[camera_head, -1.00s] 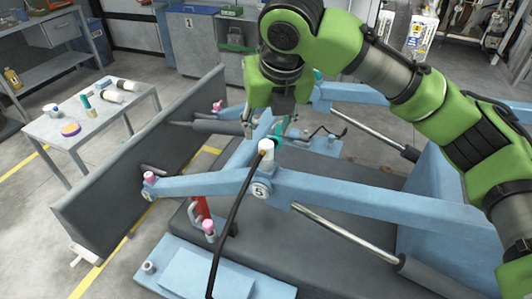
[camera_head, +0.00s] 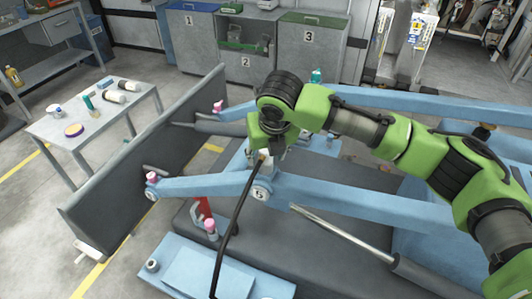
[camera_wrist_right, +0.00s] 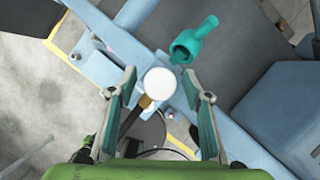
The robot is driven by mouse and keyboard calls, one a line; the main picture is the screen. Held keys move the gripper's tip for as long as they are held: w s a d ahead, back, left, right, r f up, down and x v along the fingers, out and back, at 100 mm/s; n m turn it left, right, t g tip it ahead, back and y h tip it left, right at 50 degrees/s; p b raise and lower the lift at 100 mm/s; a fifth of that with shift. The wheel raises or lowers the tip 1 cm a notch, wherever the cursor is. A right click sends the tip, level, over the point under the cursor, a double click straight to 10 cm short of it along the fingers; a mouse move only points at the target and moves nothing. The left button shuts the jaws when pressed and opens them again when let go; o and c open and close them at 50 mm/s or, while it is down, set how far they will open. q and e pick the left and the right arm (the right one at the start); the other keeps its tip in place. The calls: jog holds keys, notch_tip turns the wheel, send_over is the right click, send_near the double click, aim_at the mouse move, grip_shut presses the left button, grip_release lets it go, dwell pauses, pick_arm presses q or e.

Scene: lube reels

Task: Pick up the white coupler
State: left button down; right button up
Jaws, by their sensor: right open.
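The white coupler (camera_wrist_right: 159,84) sits on the blue lift arm (camera_head: 330,196) at the joint marked 5. In the right wrist view it shows from above as a round white top between my right gripper's fingers (camera_wrist_right: 160,78), with a gap on each side. In the head view my right gripper (camera_head: 268,150) is over that joint and partly hides the white coupler (camera_head: 267,157). The gripper is open and empty. A black hose (camera_head: 234,215) with a brass end runs down from beside the coupler. My left gripper is not in view.
A teal coupler (camera_wrist_right: 196,41) is close by, just beyond the fingers in the wrist view. Pink-capped fittings (camera_head: 151,178) stand on the lift. A side table (camera_head: 66,132) with bottles stands at left, and numbered bins (camera_head: 248,50) at the back.

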jog(key=shift+w+a+f, duration=0.1)
jog(key=shift+w+f, duration=0.15)
jog(key=shift+f, duration=0.35)
grip_shut()
jog(key=shift+r, duration=0.1)
